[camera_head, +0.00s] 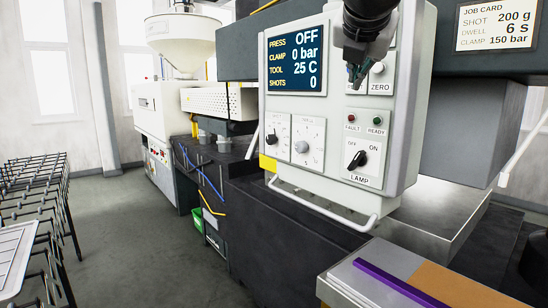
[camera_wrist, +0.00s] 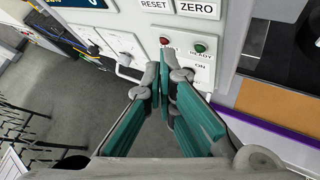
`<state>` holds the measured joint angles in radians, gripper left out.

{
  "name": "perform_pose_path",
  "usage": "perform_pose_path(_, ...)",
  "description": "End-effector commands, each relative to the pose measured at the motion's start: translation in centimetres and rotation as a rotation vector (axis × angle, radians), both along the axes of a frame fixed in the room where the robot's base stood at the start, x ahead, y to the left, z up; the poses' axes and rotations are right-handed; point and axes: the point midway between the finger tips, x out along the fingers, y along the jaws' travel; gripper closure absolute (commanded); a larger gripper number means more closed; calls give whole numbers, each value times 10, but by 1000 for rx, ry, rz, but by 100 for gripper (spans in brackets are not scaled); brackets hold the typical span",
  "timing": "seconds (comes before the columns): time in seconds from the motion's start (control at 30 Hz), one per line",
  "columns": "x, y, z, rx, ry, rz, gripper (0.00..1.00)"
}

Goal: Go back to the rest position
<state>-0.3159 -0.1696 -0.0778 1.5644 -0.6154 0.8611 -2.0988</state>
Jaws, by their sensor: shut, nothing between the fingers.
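My gripper (camera_head: 356,74) is shut and empty in front of the upper right part of the press control panel (camera_head: 407,110). In the wrist view its green-padded fingers (camera_wrist: 164,75) meet at their tips, just below the red and green lamps. It partly hides the RESET and ZERO area in the head view. The panel screen (camera_head: 296,60) reads PRESS OFF, CLAMP 0 bar, TOOL 25 C, SHOTS 0. The black LAMP knob (camera_head: 357,160) is turned towards ON. I cannot tell whether the fingers touch the panel.
A white handle bar (camera_head: 325,211) runs below the panel. A bench (camera_head: 352,288) with a purple strip (camera_head: 400,283) stands at the front right. A black wire rack (camera_head: 40,215) stands at the left. Grey floor (camera_head: 130,240) between rack and machine is clear.

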Motion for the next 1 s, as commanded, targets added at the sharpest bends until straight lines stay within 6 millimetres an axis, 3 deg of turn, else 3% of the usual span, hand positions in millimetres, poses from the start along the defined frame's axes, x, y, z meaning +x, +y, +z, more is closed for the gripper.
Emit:
perform_pose_path(0.33,-96,-24,-100,759,8,-506,100)
perform_pose_path(0.7,-213,-22,-222,1512,-38,-1293,100)
perform_pose_path(0.83,-246,-16,-258,1695,-78,-1559,100)
perform_pose_path(1.0,-270,-11,-286,1822,-122,-1779,100)
